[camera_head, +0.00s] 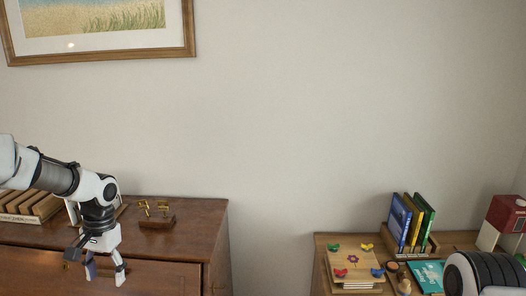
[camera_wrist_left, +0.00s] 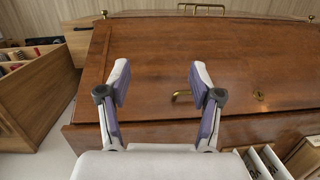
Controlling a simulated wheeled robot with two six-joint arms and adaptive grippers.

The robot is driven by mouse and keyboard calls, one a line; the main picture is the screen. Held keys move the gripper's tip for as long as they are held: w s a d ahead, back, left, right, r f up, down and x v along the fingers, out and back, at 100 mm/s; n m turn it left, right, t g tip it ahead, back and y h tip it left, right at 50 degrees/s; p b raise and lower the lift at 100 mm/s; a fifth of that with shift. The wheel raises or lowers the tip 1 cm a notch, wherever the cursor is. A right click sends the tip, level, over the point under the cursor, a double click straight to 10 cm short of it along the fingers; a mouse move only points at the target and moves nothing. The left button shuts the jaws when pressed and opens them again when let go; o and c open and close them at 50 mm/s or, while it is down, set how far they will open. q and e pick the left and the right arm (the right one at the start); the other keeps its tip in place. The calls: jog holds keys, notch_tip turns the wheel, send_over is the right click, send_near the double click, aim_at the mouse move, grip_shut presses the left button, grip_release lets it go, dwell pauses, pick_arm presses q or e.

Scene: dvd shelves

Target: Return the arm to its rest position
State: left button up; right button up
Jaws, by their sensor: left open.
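My left arm comes in from the left in the head view, and its gripper (camera_head: 106,268) hangs fingers down in front of the brown wooden cabinet (camera_head: 215,222). The gripper is open and empty. In the left wrist view the two fingers of the gripper (camera_wrist_left: 158,78) stand wide apart with nothing between them. The cabinet's brown wooden face (camera_wrist_left: 150,50) lies beyond them, with a brass handle (camera_wrist_left: 181,94) near the right finger. Part of my right arm shows at the bottom right of the head view, but its gripper is out of frame.
A brass-coloured ornament (camera_head: 157,222) stands on the cabinet top. A row of brown cases (camera_head: 32,208) is behind my left arm. A gap separates the two units.

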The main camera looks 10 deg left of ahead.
pick_arm(q)
jog(key=s+d+f+m+g+b, duration=0.1)
jog(key=s+d+f+g+b, duration=0.1)
jog(key=s+d+f, duration=0.5)
jog(key=s+d+f+g+b, duration=0.15)
jog(key=s+f, duration=0.25)
jog(key=f, duration=0.7)
jog(key=s+d+f+m+g+b, duration=0.1)
jog(key=s+d+f+b, duration=0.15)
jog(key=s+f, duration=0.5)
jog(key=s+d+f+n+t+h+b, duration=0.1)
jog(key=s+d+f, duration=0.3)
jog(key=s+f, duration=0.25)
jog(key=s+d+f+t+b, duration=0.1)
jog(key=s+d+f+t, duration=0.1)
jog(key=s+d+f, duration=0.4)
jog(key=w+t, duration=0.1)
jog(key=w+a+t, duration=0.1)
jog(key=w, duration=0.1)
jog(key=w+t, duration=0.1)
jog(key=shift+w+a+n+t, duration=0.25)
jog(key=shift+a+n, duration=0.05)
jog(key=shift+a, duration=0.1)
jog(key=shift+o, duration=0.2)
jog(key=shift+a, duration=0.1)
